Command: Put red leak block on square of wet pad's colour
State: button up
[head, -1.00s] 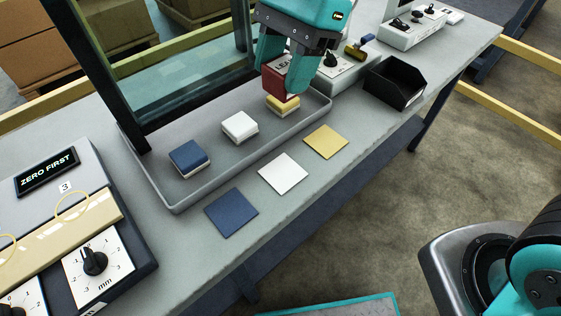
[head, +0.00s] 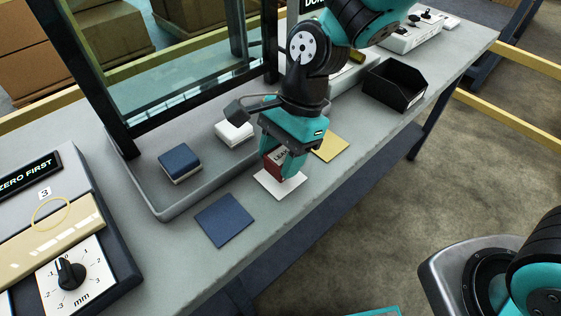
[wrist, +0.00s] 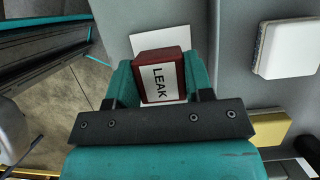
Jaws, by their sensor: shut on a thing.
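The red leak block (head: 275,164), with a white LEAK label, is held between the fingers of my gripper (head: 281,166). It also shows in the wrist view (wrist: 160,76) between both fingers. It is over the white square (head: 280,187); whether it touches the square I cannot tell. The yellow square (head: 331,146) lies to the right, partly behind my gripper, and the blue square (head: 224,220) to the left. In the tray are a blue pad (head: 181,161), a white pad (head: 234,131) and a yellow pad (wrist: 270,129). Which pad is wet I cannot make out.
The grey tray (head: 168,214) has a raised rim beside the squares. A dark-framed glass pane (head: 180,70) stands at its back. A black bin (head: 394,85) is to the right, a gauge box with a dial (head: 70,270) to the left. The table's front edge is close.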

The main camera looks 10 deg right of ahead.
jog(key=shift+f, duration=0.85)
jog(key=shift+f, duration=0.1)
jog(key=o, duration=0.9)
jog(key=shift+o, duration=0.2)
jog(key=p+v, duration=0.2)
jog(key=v, duration=1)
jog(key=s+d+r+n+t, duration=0.1)
jog(key=s+d+r+n, duration=0.1)
jog(key=s+n, duration=0.4)
jog(key=s+d+r+n+t, duration=0.1)
jog(key=s+d+r+n, duration=0.2)
jog(key=n, duration=0.9)
jog(key=shift+s+d+r+y, duration=0.25)
jog(key=shift+s+d, duration=0.35)
jog(key=shift+s, duration=1.3)
